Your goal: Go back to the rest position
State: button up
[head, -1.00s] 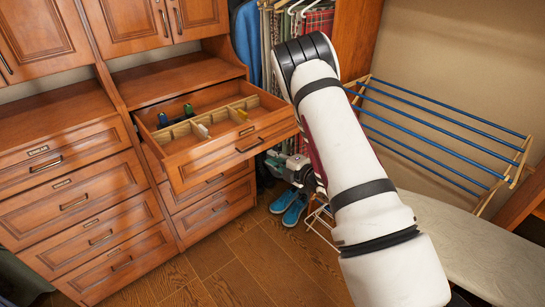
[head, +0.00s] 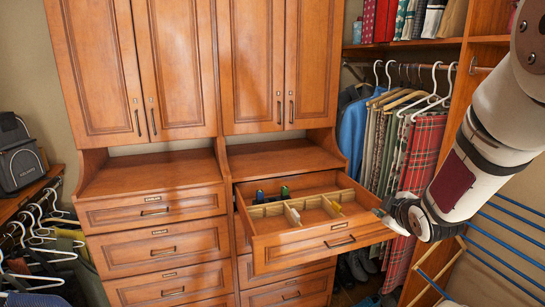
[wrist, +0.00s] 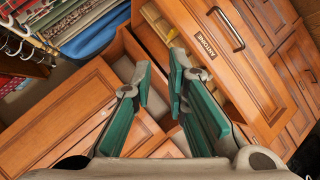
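My gripper (wrist: 160,78) has two fingers with teal pads, apart and with nothing between them, in the wrist view. In the head view only part of my gripper (head: 384,214) shows, by the right front corner of the pulled-out drawer (head: 322,246), and the wrist hides the rest. The wooden drawer has a divider inside and holds several small items. In the wrist view the drawer front (wrist: 222,55) with its handle lies beyond the fingers. I cannot tell whether the gripper touches it. My arm reaches in from the upper right in the head view.
Hanging clothes (head: 392,140) are behind and right of the drawer. A drying rack (head: 500,250) with blue bars stands at the lower right under my arm. Closed cabinet doors (head: 180,70) are above. A dark bag (head: 18,165) sits at the left.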

jog(key=s+a+r+m+g, duration=0.2)
jog(key=s+r+m, duration=0.25)
jog(key=s, duration=0.35)
jog(key=s+a+r+m+g, duration=0.1)
jog(key=s+a+r+m, duration=0.2)
jog(key=s+r, duration=0.35)
jog(key=s+a+m+g, duration=0.1)
jog(key=s+a, duration=0.1)
jog(key=s, duration=0.7)
jog(key=s+a+f+m+g+y, duration=0.1)
jog(key=s+a+m+g, duration=0.1)
jog(key=s, duration=0.8)
jog(key=shift+s+a+g, duration=0.25)
jog(key=shift+a+g, duration=0.05)
jog(key=shift+a, duration=0.35)
jog(key=shift+m, duration=0.25)
dwell(2.3)
